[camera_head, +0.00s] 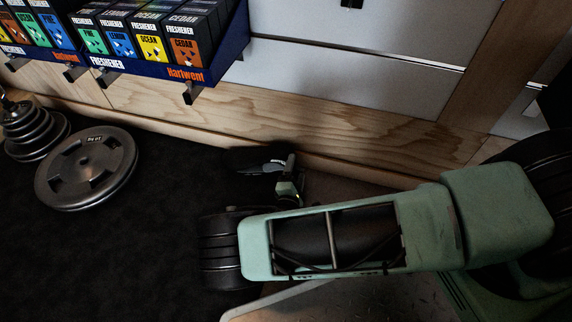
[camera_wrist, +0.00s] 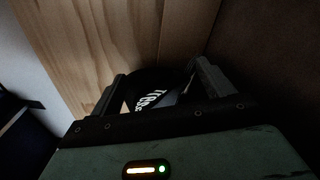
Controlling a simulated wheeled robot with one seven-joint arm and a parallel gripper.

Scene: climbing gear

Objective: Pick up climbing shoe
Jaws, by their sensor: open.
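The climbing shoe (camera_head: 250,159) is a dark shape on the black floor, close to the wooden base panel. It is hard to make out in the head view. In the wrist view the black shoe (camera_wrist: 152,99) with white lettering lies between the two fingers. My gripper (camera_head: 279,168) points down at the shoe, partly hidden by my arm in the head view. In the wrist view my gripper (camera_wrist: 165,82) is open, one finger on each side of part of the shoe. I cannot tell whether either finger touches it.
The wooden base panel (camera_head: 220,115) runs right behind the shoe. A metal weight plate (camera_head: 86,169) lies at left, beside a stack of smaller plates (camera_head: 33,132). A shelf of freshener boxes (camera_head: 187,45) hangs at upper left. The dark floor between the plates and the shoe is clear.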

